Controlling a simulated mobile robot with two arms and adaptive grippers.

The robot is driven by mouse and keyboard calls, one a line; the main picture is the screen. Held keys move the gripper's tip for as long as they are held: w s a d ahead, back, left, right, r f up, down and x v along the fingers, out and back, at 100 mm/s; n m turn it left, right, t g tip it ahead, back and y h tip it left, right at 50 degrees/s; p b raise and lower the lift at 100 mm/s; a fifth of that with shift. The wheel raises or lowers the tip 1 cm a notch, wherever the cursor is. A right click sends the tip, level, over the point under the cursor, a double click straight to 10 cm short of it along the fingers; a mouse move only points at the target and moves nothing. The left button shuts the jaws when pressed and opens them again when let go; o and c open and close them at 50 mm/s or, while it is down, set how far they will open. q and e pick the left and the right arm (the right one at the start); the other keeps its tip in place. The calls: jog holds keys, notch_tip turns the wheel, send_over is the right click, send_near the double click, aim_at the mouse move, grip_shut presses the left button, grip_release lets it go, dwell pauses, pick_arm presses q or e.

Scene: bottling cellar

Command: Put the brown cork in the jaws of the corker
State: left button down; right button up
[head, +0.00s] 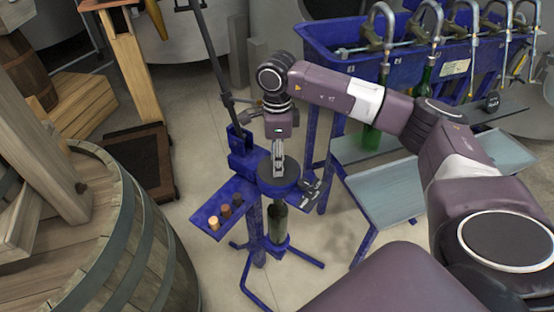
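The corker is a blue floor stand (257,250) with a long dark lever, and a dark green bottle (277,222) stands upright in it. A blue side tray (206,211) on its left carries three small upright corks: a light tan one (213,223), a dark brown one (225,211) and another brownish one (237,200). My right gripper (278,170) points down over the corker's round dark top (284,181), and its fingers hide part of the jaw area. I cannot tell whether the fingers are apart or hold anything. My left gripper is out of view.
A wooden barrel (120,235) stands close on the left. A blue bottle filler trough (335,40) with several metal spouts and green bottles is at the back right, with grey shelves (385,190) below. Bare floor shows behind the corker.

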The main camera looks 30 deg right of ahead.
notch_tip(320, 180, up, 12)
dwell(0.7)
dwell(0.5)
